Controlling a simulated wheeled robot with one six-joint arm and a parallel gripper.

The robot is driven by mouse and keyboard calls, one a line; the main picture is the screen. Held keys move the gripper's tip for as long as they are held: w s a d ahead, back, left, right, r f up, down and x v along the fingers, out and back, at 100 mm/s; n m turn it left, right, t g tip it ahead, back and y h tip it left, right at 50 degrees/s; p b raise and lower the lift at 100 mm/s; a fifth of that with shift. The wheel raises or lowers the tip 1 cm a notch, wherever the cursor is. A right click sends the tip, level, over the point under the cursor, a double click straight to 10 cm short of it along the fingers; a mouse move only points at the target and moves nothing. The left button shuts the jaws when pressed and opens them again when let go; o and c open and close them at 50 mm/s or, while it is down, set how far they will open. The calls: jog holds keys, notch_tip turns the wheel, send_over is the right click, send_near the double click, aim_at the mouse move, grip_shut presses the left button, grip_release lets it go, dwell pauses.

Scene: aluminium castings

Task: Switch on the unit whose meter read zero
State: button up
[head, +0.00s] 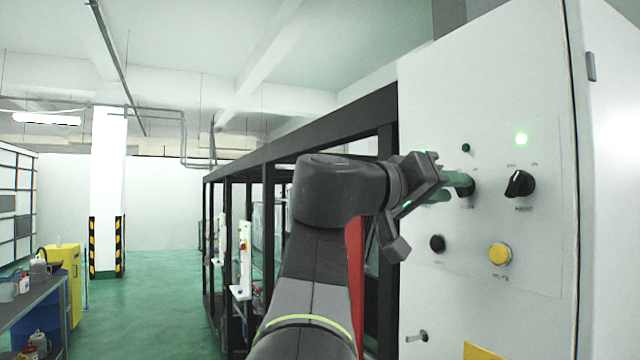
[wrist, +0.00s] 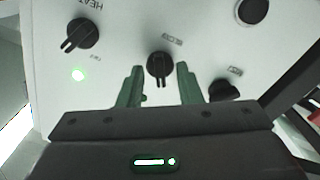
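A white control panel (head: 540,235) stands at the right in the head view. A black rotary knob (head: 465,188) is on its left part, partly covered by my gripper (head: 452,186). In the wrist view this knob (wrist: 159,66) sits between the two green fingers of my gripper (wrist: 160,84). The fingers are open, with a gap on both sides of the knob. A second knob (head: 519,184), labelled HEAT in the wrist view (wrist: 82,34), has a lit green lamp (head: 521,139) above it. The lamp (head: 466,147) above the first knob looks unlit. No meter is in view.
A black button (head: 437,243) and a yellow button (head: 500,254) are lower on the panel, with a small handle (head: 416,337) below. A black-framed enclosure (head: 262,172) stands behind my arm. The green floor (head: 150,310) at the left is clear, beside a workbench (head: 30,290).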

jog(key=shift+w+d, duration=0.15)
jog(key=shift+d, duration=0.25)
grip_shut()
